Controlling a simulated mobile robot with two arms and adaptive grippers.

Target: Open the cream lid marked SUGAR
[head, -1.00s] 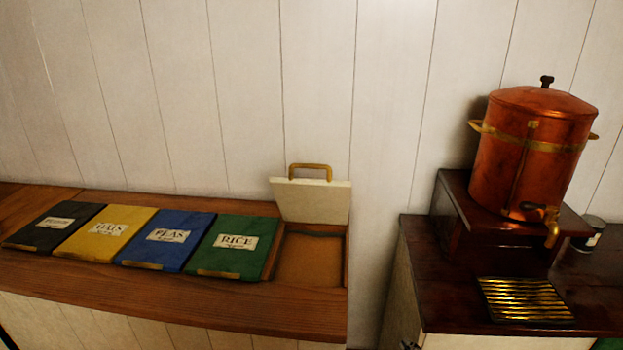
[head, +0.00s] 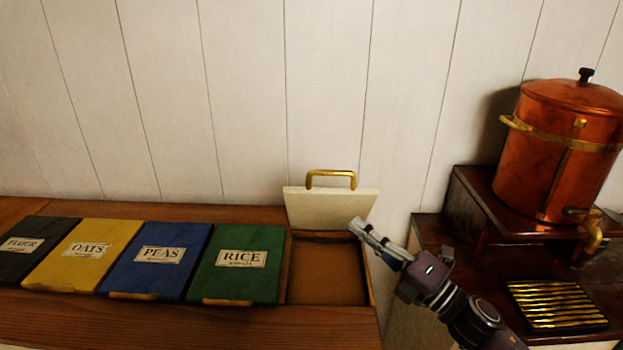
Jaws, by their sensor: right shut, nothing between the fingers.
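The cream lid (head: 330,207) stands raised at the back of its bin, with its brass handle (head: 331,174) at the top. Its SUGAR marking does not show from here. The open bin (head: 326,272) below it shows a brown inside. My right gripper (head: 359,226) is shut and empty, over the bin's right back corner, close in front of the lid's lower right part. I cannot tell whether it touches the lid. My left gripper is out of view.
Shut lids for RICE (head: 240,275), PEAS (head: 157,272), OATS (head: 90,265) and a dark one (head: 22,257) lie to the left. A copper urn (head: 560,160) and a brass drip grille (head: 556,304) stand on the dark counter at right. A gap separates the counters.

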